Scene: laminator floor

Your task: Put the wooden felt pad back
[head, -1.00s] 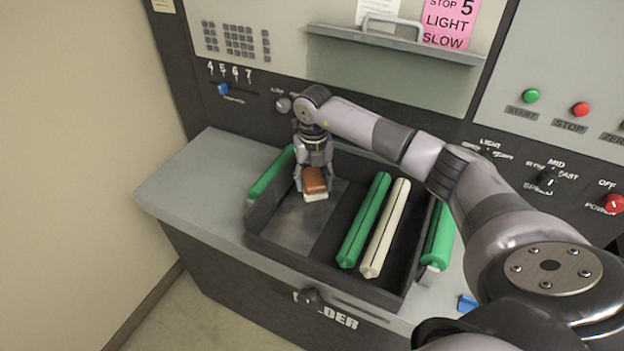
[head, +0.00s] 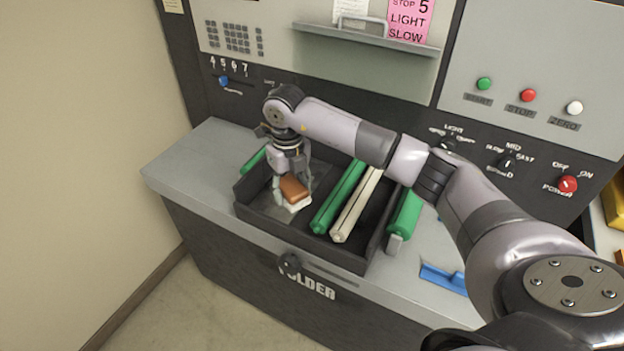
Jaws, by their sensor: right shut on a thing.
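The wooden felt pad (head: 295,189) has a brown wooden top and a white felt underside. My right gripper (head: 291,186) is shut on it and points down into the left part of the dark tray (head: 330,253). The pad is at or just above the tray's grey floor; I cannot tell whether it touches. My arm hides part of the tray's back. My left gripper is not in view.
A green roller (head: 339,197) and a cream roller (head: 357,205) lie in the tray's right part. Another green roller (head: 406,214) lies right of the tray, and one (head: 253,159) at its left. A blue piece (head: 443,278) lies on the grey counter (head: 190,168), whose left end is clear.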

